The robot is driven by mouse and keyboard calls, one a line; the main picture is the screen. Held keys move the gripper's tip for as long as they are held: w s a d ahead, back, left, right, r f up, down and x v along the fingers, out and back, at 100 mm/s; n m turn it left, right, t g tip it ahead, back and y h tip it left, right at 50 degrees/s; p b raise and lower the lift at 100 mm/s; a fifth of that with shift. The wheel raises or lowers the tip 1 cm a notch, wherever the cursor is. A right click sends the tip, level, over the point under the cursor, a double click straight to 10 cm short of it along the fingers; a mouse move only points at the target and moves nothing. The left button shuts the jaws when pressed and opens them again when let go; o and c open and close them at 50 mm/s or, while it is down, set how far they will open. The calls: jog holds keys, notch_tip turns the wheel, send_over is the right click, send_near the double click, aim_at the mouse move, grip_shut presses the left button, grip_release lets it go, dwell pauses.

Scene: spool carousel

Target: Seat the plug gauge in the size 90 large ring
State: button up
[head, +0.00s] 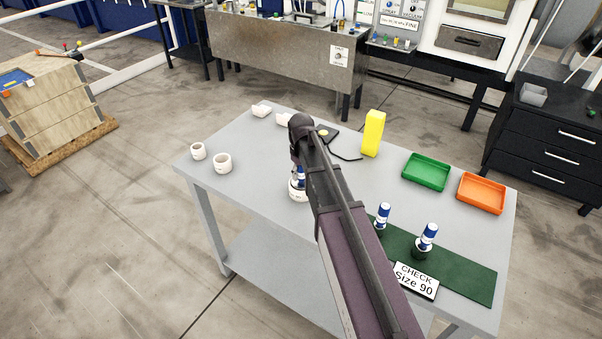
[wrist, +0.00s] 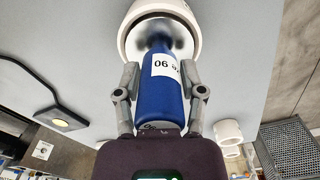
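The plug gauge (wrist: 166,92) has a blue handle with a white label reading 90, upside down in the wrist view. My gripper (wrist: 159,76) is shut on its handle, one finger on each side. The gauge's dark end is at the opening of a large white ring (wrist: 127,42); I cannot tell how deep it sits. In the head view the ring (head: 298,195) stands on the grey table, with a bit of the blue handle (head: 300,178) above it. My arm hides most of the gripper there.
Two white rings (head: 198,151) (head: 222,163) stand at the table's left. A green mat (head: 470,275) holds two other blue-handled gauges (head: 383,216) (head: 426,238) and a "CHECK Size 90" sign (head: 414,281). A yellow block (head: 373,133), green tray (head: 427,184) and orange tray (head: 481,207) stand behind.

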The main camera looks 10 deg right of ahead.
jog(key=shift+o, duration=1.2)
jog(key=shift+r, duration=0.25)
notch_tip(320, 180, up, 11)
jog(key=p, duration=1.1)
jog(key=s+f+m+b, duration=0.2)
jog(key=s+f+b, duration=0.1)
jog(key=s, duration=0.6)
jog(key=s+d+f+m+b, duration=0.1)
jog(key=s+f+b, duration=0.3)
jog(key=s, duration=0.6)
jog(key=shift+s+f+m, duration=0.2)
jog(key=shift+f+m, duration=0.1)
jog(key=shift+m, duration=0.6)
